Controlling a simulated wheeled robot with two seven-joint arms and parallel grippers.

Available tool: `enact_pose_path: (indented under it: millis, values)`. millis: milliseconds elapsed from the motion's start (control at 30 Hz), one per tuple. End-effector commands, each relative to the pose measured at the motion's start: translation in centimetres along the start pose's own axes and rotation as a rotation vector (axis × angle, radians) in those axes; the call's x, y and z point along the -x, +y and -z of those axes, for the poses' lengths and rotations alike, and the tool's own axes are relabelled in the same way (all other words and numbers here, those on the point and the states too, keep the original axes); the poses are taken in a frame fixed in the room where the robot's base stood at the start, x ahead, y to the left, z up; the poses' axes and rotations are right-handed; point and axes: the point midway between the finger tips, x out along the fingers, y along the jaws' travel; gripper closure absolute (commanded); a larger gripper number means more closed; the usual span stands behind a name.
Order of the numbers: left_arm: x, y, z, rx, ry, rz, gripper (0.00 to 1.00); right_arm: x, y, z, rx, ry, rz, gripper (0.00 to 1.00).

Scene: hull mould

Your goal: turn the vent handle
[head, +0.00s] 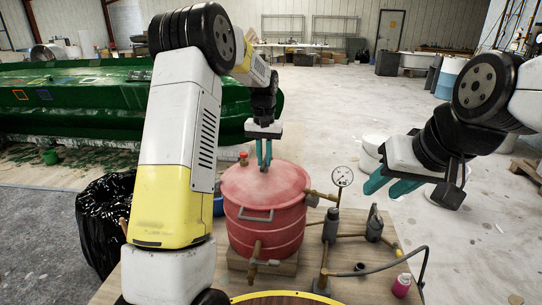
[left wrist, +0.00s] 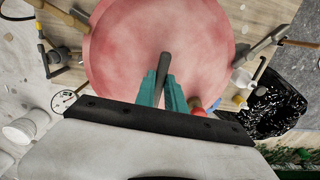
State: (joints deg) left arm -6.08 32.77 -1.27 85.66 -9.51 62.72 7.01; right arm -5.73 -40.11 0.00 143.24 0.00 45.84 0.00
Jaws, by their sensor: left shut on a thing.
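A round pink-red pot (head: 266,225) stands on a wooden board on the table; its lid fills the upper middle of the left wrist view (left wrist: 120,50). My left gripper (head: 264,168) points down at the top of the lid. In the left wrist view its teal fingers (left wrist: 160,85) are shut on a dark grey bar (left wrist: 165,62), seemingly the vent handle, which sticks out past the fingertips over the lid. In the head view the fingers hide most of this bar. My right gripper (head: 386,187) hangs right of the pot, its fingers apart and empty.
A red-capped fitting (head: 243,157) stands close beside my left gripper. Right of the pot are a pressure gauge (head: 342,176), grey cylinders (head: 374,225), pipes, a hose and a pink bottle (head: 402,285). A black bin bag (head: 100,222) stands left. A green hull mould (head: 70,100) lies behind.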

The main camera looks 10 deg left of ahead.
Motion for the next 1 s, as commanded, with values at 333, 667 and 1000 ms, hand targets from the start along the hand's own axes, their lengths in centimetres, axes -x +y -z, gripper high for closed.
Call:
enact_pose_path:
  millis: [333, 667, 1000]
  values:
    - [0.03, 0.03, 0.10, 0.013, 0.003, 0.000, 1.00, 0.00, 0.00, 0.00, 0.000, 0.000, 0.000, 0.64]
    - [0.02, 0.02, 0.06, 0.012, 0.002, 0.000, 0.64, 0.00, 0.00, 0.00, 0.000, 0.000, 0.000, 0.64]
    - [0.99, 0.02, 0.10, 0.012, 0.003, 0.000, 0.64, 0.00, 0.00, 0.00, 0.000, 0.000, 0.000, 0.64]
